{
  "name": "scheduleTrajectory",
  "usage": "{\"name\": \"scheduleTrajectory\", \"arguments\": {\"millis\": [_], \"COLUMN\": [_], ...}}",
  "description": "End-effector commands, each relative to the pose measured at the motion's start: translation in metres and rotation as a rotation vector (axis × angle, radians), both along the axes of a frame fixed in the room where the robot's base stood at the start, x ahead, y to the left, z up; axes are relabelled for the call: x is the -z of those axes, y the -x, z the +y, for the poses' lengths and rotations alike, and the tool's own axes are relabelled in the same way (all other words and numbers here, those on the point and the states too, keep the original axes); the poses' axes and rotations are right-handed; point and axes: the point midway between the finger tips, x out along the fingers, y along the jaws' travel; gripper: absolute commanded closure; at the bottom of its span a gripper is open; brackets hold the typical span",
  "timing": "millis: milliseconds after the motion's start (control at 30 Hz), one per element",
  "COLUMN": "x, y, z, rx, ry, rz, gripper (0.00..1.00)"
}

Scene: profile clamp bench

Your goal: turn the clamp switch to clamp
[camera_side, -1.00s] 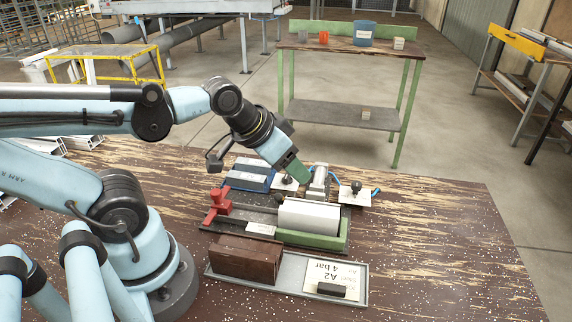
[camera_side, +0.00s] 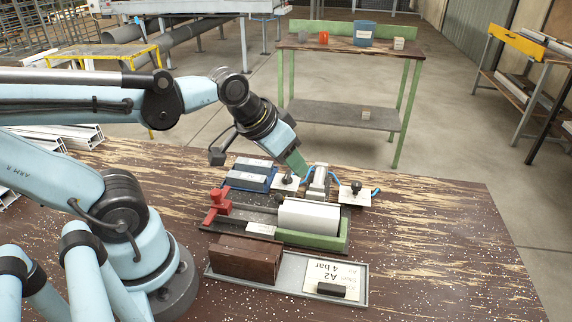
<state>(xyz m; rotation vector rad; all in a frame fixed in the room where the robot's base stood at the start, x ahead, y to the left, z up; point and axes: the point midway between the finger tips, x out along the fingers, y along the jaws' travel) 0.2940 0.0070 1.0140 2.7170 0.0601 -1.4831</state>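Two small white plates with black knobs stand behind the clamp fixture. The left plate's knob (camera_side: 288,179) is just below and left of my gripper. The right plate's knob (camera_side: 356,187) stands upright in the open with a blue hose beside it. I cannot tell by label which is the clamp switch. My gripper (camera_side: 301,172) points down with green fingertips, close to the left knob and a grey cylinder-like block (camera_side: 319,181). The fingers overlap, so their gap is hidden. Contact with the knob cannot be made out. A white profile (camera_side: 309,215) lies in the green fixture (camera_side: 332,242).
A red clamp piece (camera_side: 217,203) stands at the fixture's left end. A blue tray (camera_side: 249,175) with grey blocks lies behind it. In front, a grey tray (camera_side: 285,286) holds a brown block (camera_side: 246,259) and a labelled card (camera_side: 335,277). The bench's right side is clear.

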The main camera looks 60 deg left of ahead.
Motion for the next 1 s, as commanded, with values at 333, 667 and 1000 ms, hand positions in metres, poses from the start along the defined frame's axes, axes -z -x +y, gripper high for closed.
{"name": "scheduleTrajectory", "arguments": {"millis": [333,667,1000], "x": [-0.019,-0.017,0.0], "y": [-0.035,-0.055,-0.057], "z": [0.05,0.091,0.096], "rx": [-0.376,-0.667,-0.706], "ry": [0.13,0.21,0.219], "rz": [0.299,0.513,0.543], "gripper": [0.62,0.62,0.62]}}
